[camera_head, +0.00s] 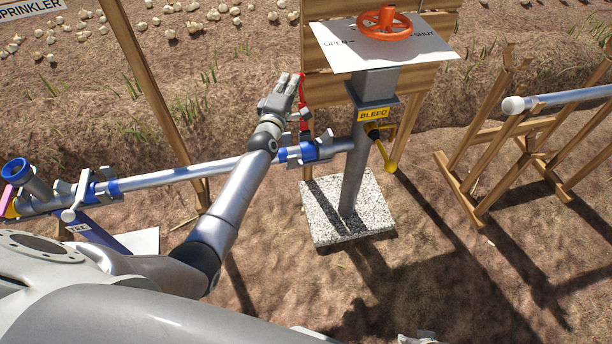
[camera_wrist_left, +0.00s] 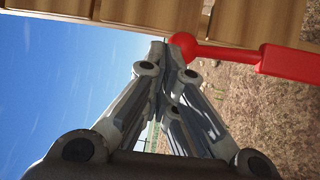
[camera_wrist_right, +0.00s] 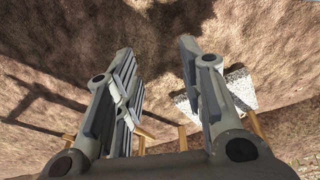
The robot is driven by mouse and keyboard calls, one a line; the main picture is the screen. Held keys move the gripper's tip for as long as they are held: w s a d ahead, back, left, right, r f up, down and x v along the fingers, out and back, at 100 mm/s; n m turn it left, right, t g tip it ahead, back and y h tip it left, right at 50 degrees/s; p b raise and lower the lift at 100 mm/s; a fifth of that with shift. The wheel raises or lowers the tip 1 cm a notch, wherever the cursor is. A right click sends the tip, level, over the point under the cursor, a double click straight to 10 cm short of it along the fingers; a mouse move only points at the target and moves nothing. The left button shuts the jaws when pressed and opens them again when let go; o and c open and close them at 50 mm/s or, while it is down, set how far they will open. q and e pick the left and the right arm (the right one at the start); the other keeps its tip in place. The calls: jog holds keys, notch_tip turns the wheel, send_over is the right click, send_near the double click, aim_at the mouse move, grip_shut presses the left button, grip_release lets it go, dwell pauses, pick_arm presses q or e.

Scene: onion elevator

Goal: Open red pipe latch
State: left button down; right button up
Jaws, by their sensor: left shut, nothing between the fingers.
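The red pipe latch (camera_head: 302,97) stands up from the blue coupling (camera_head: 308,151) on the grey pipe, left of the post. In the left wrist view, the red latch (camera_wrist_left: 290,63) shows a flat bar and a rounded joint, with a thinner part running to the fingertips. My left gripper (camera_head: 295,82) is beside the upper end of the latch. Its fingers (camera_wrist_left: 171,48) are closed together with nothing between them; whether the tips touch the latch I cannot tell. My right gripper (camera_wrist_right: 157,52) is open and empty above bare soil.
The post carries a yellow BLEED label (camera_head: 373,115), a yellow lever (camera_head: 386,152) and an orange handwheel (camera_head: 385,22) on a white plate. It stands on a speckled slab (camera_head: 370,215). Wooden trestles (camera_head: 470,190) hold another pipe (camera_head: 560,97) at right. A wooden board is behind the latch.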

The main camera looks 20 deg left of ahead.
pick_arm(q)
jog(key=shift+w+a+r+b, duration=0.2)
jog(key=shift+w+a+b, duration=0.1)
jog(key=shift+w+a, duration=0.25)
pick_arm(e)
jog(key=r, duration=0.1)
jog(key=w+r, duration=0.1)
jog(key=r, duration=0.1)
jog(key=shift+a, duration=0.2)
pick_arm(q)
jog(key=shift+r, duration=0.1)
pick_arm(e)
jog(key=shift+w, duration=0.1)
pick_arm(q)
jog(key=shift+s, duration=0.1)
jog(key=s+d+f, duration=0.1)
jog(key=s+f, duration=0.1)
jog(key=s, duration=1)
jog(key=shift+d, duration=0.35)
pick_arm(e)
jog(key=shift+w+f, duration=0.1)
